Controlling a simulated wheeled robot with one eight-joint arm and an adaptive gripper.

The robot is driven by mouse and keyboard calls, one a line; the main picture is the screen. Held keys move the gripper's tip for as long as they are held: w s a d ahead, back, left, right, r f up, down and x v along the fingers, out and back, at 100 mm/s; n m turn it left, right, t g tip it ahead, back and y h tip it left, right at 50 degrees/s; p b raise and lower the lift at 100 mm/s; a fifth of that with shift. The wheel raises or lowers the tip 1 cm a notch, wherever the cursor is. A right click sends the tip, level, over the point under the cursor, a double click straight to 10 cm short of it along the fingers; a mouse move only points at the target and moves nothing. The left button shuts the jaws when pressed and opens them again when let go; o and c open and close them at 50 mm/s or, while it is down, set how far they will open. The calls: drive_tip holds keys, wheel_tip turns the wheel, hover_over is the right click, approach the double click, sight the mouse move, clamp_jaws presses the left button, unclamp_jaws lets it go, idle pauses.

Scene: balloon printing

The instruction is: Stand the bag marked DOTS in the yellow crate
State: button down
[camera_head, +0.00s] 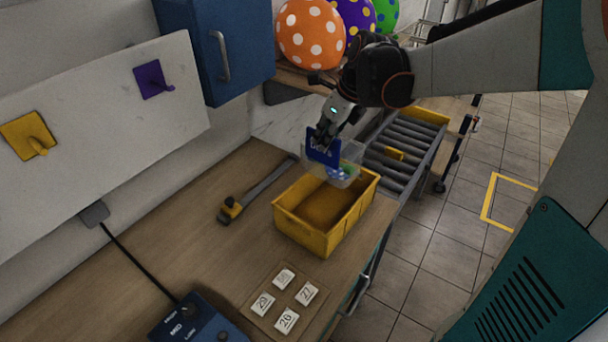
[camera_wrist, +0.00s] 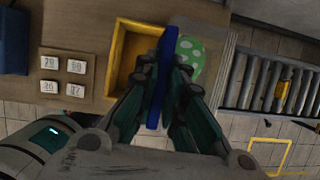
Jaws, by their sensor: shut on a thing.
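My gripper (camera_head: 334,122) is shut on the blue header of the DOTS bag (camera_head: 322,152), a clear bag with dotted balloons in its lower part. The bag hangs upright at the far end of the yellow crate (camera_head: 300,235). In the head view its lower part shows just above the crate's far rim. In the wrist view the blue header (camera_wrist: 161,85) is edge-on between the fingers (camera_wrist: 158,105), next to the yellow crate (camera_wrist: 121,62). The crate looks empty. I cannot tell whether the bag touches the rim.
Number cards (camera_head: 285,300) lie on the wooden bench (camera_head: 190,262) in front of the crate. A roller conveyor (camera_head: 400,150) is behind right. A blue control box (camera_head: 195,322) sits at the front.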

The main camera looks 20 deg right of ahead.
sight(338, 169)
wheel_tip(338, 169, down, 19)
drive_tip(key=b, duration=0.4)
drive_tip(key=shift+s+r+b, duration=0.15)
drive_tip(key=shift+b, duration=0.25)
drive_tip(key=c, duration=2)
unclamp_jaws()
drive_tip(key=o, duration=0.3)
drive_tip(key=p+v, duration=0.3)
drive_tip(key=v, duration=0.9)
drive_tip(key=shift+d, duration=0.1)
